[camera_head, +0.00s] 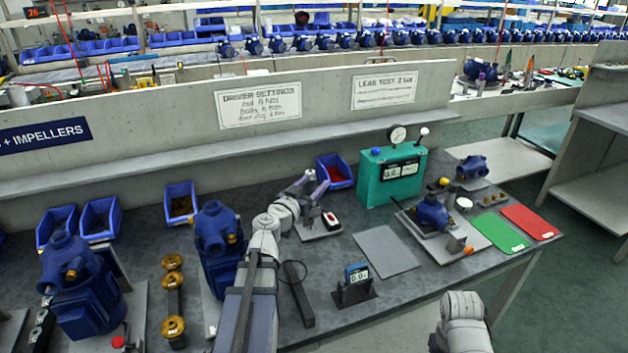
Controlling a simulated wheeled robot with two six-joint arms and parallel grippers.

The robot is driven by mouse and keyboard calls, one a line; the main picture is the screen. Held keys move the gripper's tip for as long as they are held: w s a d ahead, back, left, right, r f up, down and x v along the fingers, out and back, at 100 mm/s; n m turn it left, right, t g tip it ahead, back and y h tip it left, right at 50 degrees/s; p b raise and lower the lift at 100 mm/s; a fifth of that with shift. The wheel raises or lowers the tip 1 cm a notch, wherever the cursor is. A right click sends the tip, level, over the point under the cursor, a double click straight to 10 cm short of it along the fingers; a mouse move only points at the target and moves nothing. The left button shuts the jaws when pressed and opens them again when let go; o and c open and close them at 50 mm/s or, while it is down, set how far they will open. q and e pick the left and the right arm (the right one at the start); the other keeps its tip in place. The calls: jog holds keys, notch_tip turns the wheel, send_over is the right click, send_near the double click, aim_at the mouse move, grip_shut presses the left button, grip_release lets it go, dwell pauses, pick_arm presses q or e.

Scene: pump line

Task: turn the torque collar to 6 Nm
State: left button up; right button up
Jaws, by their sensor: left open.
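My left arm reaches up from the bottom over the bench. Its gripper (317,185) is open, above a small grey plate (308,232) near the blue bin of red parts. A small red, black and white piece (331,220) sits at the plate's right side, just below the gripper. I cannot make out the torque collar; it may be hidden by the gripper or too small to tell. A small blue-topped display (357,272) in a black stand stands at the front and seems to read 0.0. My right arm shows only as a grey link at the bottom right; its gripper is out of view.
A green tester (391,175) with a gauge stands behind. A blue pump (432,212) sits in a fixture at right, beside green (500,232) and red (530,221) mats. Blue pumps and brass parts (173,295) crowd the left. A grey mat (386,251) is bare. A driver settings sign (258,102) hangs behind.

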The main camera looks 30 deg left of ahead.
aim_at(312, 171)
pick_arm(q)
jog(key=shift+n+y, duration=0.4)
jog(key=shift+y, duration=0.2)
jog(key=shift+w+a, duration=0.6)
jog(key=shift+w, duration=0.65)
jog(key=shift+w+a, duration=0.6)
jog(key=shift+w, duration=0.7)
jog(key=shift+w+a, duration=0.6)
jog(key=shift+w, duration=0.65)
jog(key=shift+s, duration=0.1)
grip_shut()
